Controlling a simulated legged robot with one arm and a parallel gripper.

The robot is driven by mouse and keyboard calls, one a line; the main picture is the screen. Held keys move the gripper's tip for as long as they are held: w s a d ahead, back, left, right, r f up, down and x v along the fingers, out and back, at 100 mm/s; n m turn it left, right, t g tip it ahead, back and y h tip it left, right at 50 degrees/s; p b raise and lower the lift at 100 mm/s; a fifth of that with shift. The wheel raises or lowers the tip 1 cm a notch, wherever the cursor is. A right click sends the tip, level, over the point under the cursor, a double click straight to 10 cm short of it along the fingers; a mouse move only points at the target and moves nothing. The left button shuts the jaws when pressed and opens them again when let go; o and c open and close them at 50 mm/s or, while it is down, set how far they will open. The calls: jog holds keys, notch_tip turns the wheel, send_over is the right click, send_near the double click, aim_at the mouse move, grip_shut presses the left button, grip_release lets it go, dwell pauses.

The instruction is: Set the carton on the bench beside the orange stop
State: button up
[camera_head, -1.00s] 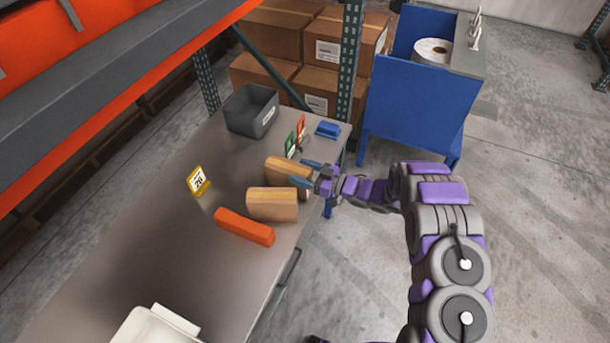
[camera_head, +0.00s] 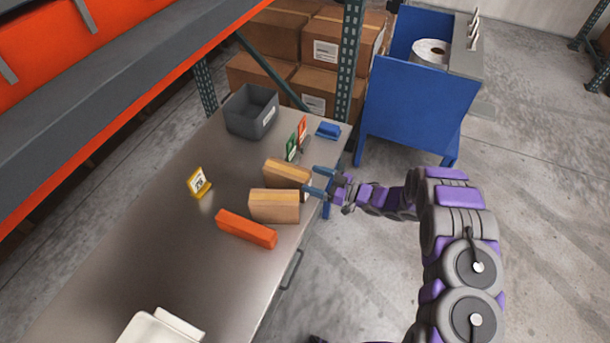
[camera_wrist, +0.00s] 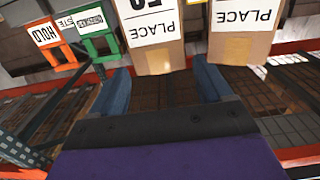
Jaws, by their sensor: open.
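Two tan cartons stand upright side by side on the grey bench (camera_head: 165,255). The near carton (camera_head: 274,207) is right beside the orange stop (camera_head: 246,229); I cannot tell whether they touch. The far carton (camera_head: 286,172) stands just behind it. My gripper (camera_head: 318,180) is open and empty at the bench's right edge, fingers pointing at the far carton. In the wrist view, the far carton (camera_wrist: 152,40) lies beyond the gap between my fingertips (camera_wrist: 161,78). The near carton (camera_wrist: 243,35) is to its right. Both show PLACE labels.
Green (camera_head: 291,147) and red (camera_head: 302,129) signs, a blue item (camera_head: 328,130) and a dark grey bin (camera_head: 251,111) stand farther back. A yellow-framed sign (camera_head: 199,183) is left, a white container (camera_head: 160,328) in front. A blue cart (camera_head: 415,110) stands beyond the bench.

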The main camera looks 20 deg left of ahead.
jog(key=d, duration=0.9)
jog(key=w+d+r+m+t+h, duration=0.4)
jog(key=w+d+r+t+h, duration=0.4)
jog(key=w+d, duration=0.55)
jog(key=s+d+r+m+h, duration=0.4)
jog(key=d+r+m+h, duration=0.2)
jog(key=d+r+h, duration=0.55)
jog(key=s+d+r+m+g+h, duration=0.1)
jog(key=s+d+r+m+g, duration=0.2)
jog(key=s, duration=0.6)
jog(key=s+d+r+m+g+h, duration=0.1)
jog(key=s+d+r+m, duration=0.3)
jog(key=s, duration=0.6)
jog(key=s+a+g+y, duration=0.2)
jog(key=s+a+g, duration=0.1)
jog(key=s, duration=1.2)
jog(key=s+a+g+y, duration=0.1)
jog(key=s+a+g, duration=0.3)
jog(key=s, duration=1.2)
jog(key=a, duration=0.2)
jog(key=shift+a+r+y+p, duration=0.2)
jog(key=shift+a+y+p, duration=0.1)
jog(key=shift+y, duration=0.05)
